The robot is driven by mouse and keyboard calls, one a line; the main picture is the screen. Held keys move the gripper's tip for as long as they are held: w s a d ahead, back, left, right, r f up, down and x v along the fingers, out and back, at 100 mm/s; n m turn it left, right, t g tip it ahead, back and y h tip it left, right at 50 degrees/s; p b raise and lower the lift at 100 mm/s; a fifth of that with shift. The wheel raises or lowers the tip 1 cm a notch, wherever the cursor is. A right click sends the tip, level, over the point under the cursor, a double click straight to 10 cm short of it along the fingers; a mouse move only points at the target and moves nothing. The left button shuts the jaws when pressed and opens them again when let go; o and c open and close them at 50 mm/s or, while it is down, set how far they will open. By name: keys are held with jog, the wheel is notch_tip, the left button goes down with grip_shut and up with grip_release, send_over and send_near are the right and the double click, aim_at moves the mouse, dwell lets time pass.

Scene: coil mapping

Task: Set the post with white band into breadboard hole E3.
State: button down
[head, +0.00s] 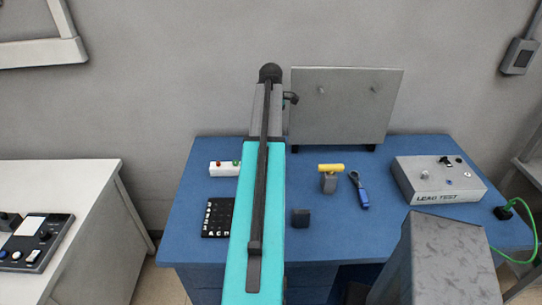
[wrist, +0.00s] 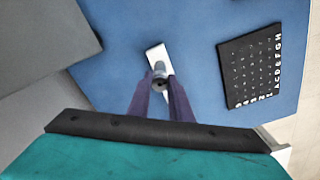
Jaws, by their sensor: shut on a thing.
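In the wrist view my gripper (wrist: 160,92) is shut on a small grey post (wrist: 159,75) with a dark end. I cannot make out a white band on it. A white block (wrist: 154,50) shows just beyond the post; I cannot tell if the two touch. The black breadboard (wrist: 236,75), with rows of small holes and white letters and numbers along its edges, lies to the right, apart from the gripper. In the head view the breadboard (head: 217,218) is partly covered by my teal arm, which also hides my gripper.
On the blue table (head: 345,235) are the white block with red and green spots (head: 222,169), a dark block (head: 300,218), a yellow-topped tool (head: 330,170), a blue-handled tool (head: 361,194) and a grey LEAD TEST box (head: 440,180). A grey panel (head: 345,105) stands at the back.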

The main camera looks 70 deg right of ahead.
jog(key=shift+r, duration=0.2)
jog(key=shift+r+p, duration=1.2)
jog(key=shift+r, duration=0.4)
jog(key=shift+s+a, duration=0.1)
